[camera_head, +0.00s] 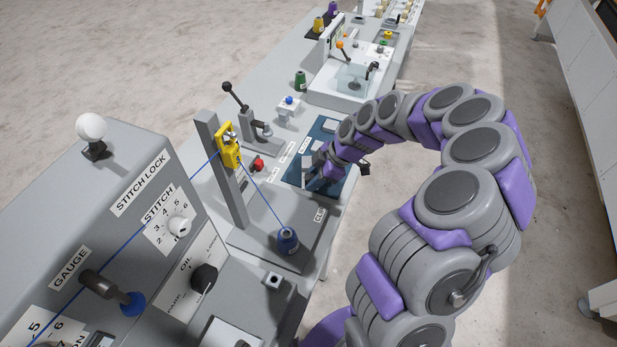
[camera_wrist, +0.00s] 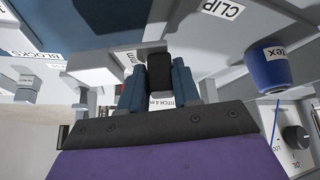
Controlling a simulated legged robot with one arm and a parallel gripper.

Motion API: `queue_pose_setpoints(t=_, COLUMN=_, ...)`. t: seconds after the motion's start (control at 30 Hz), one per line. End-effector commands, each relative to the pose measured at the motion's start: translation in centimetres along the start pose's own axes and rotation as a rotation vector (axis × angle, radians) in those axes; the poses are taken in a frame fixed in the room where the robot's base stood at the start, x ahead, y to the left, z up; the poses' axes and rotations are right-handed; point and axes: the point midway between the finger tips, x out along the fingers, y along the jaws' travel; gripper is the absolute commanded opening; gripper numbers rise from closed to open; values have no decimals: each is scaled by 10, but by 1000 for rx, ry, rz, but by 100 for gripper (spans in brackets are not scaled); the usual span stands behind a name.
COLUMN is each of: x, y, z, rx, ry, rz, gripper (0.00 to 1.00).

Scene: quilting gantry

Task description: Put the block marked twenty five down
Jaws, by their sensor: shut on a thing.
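My gripper (camera_head: 322,172) is low over the near part of the dark blue tray (camera_head: 328,187) in the head view. In the wrist view my gripper (camera_wrist: 159,78) is shut on a small dark block (camera_wrist: 159,70) between its two blue fingers. No number shows on the block, so I cannot read its marking. The dark blue tray (camera_wrist: 95,18) lies at the upper left of the wrist view. My arm hides part of the tray in the head view, and I cannot tell whether the held block touches anything.
A light block (camera_head: 331,125) lies at the tray's far end. A blue thread spool (camera_head: 288,242) stands near the CLIP label (camera_head: 320,214). A post with a yellow thread guide (camera_head: 229,150) rises left of my gripper. Control panels (camera_head: 150,240) fill the near left.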

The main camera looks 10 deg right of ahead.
Motion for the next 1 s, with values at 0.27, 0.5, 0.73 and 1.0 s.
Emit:
queue_pose_setpoints(t=0.27, x=11, y=31, z=-6, rx=0, ry=-1, rz=-2, gripper=0)
queue_pose_setpoints(t=0.5, x=17, y=36, z=-5, rx=0, ry=-2, rz=0, gripper=0)
queue_pose_setpoints(t=0.73, x=40, y=35, z=11, rx=1, ry=0, rz=0, gripper=0)
queue_pose_setpoints(t=1.0, x=41, y=35, z=12, rx=0, ry=-1, rz=1, gripper=38)
